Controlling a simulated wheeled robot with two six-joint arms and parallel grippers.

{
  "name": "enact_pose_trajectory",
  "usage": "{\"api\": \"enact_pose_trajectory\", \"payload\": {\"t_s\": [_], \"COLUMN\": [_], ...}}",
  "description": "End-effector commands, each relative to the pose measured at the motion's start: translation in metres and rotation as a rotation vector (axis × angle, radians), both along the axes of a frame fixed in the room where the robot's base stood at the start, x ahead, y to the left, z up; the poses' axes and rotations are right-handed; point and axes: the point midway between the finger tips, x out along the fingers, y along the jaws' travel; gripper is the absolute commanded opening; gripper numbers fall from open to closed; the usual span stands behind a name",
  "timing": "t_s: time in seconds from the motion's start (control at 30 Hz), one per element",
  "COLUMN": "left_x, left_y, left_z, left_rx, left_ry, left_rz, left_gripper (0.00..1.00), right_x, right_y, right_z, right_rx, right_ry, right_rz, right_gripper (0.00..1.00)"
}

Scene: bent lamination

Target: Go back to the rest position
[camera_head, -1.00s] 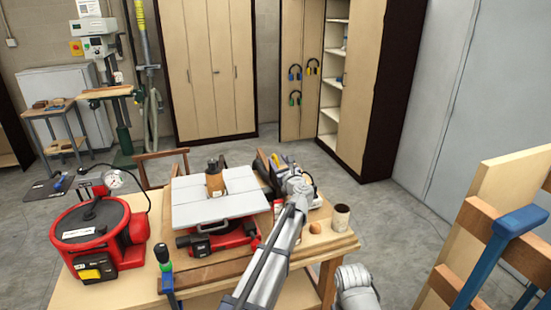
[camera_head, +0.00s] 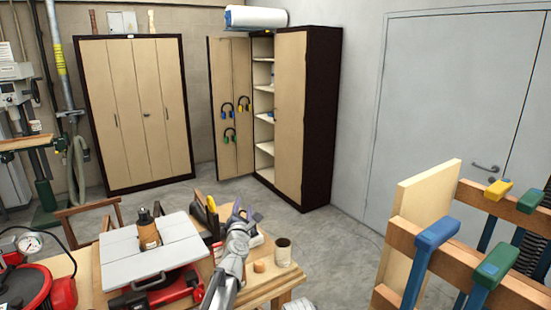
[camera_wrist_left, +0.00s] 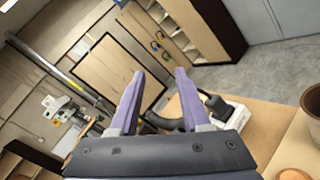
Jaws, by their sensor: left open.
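My left gripper (camera_head: 247,216) is raised over the right part of the wooden workbench (camera_head: 262,290), between the red table machine and a dark cup. In the left wrist view its two purple fingers (camera_wrist_left: 158,88) stand apart with nothing between them. Its arm comes up from the bottom of the head view. My right gripper is not in view.
A red machine with a grey table (camera_head: 150,262) stands left of my arm. A cup (camera_head: 283,252) and a small round wooden piece (camera_head: 259,266) sit to the right. Clamps (camera_head: 430,250) on a wooden frame stand at the right. Floor (camera_head: 330,240) between is clear.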

Motion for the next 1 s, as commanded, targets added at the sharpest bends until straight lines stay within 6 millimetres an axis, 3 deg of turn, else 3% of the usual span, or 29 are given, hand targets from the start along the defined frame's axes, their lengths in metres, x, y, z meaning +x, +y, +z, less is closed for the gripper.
{"api": "enact_pose_trajectory", "payload": {"t_s": [0.2,0.43,0.57,0.7,1.0], "left_x": [-0.049,-0.124,-0.178,-0.238,-0.339], "left_y": [-0.049,-0.063,-0.049,-0.022,0.035], "left_z": [-0.047,-0.123,-0.166,-0.201,-0.230], "left_rx": [0.588,1.169,1.458,1.696,1.923], "left_ry": [0.141,0.298,0.392,0.493,0.656], "left_rz": [-0.318,-0.685,-0.924,-1.190,-1.667], "left_gripper": [0.47,0.47,0.47,0.47,0.47], "right_x": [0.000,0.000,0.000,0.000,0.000], "right_y": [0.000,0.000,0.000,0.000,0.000], "right_z": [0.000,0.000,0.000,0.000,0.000], "right_rx": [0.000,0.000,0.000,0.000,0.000], "right_ry": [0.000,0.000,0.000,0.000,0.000], "right_rz": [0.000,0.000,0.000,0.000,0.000], "right_gripper": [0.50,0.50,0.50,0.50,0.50]}}
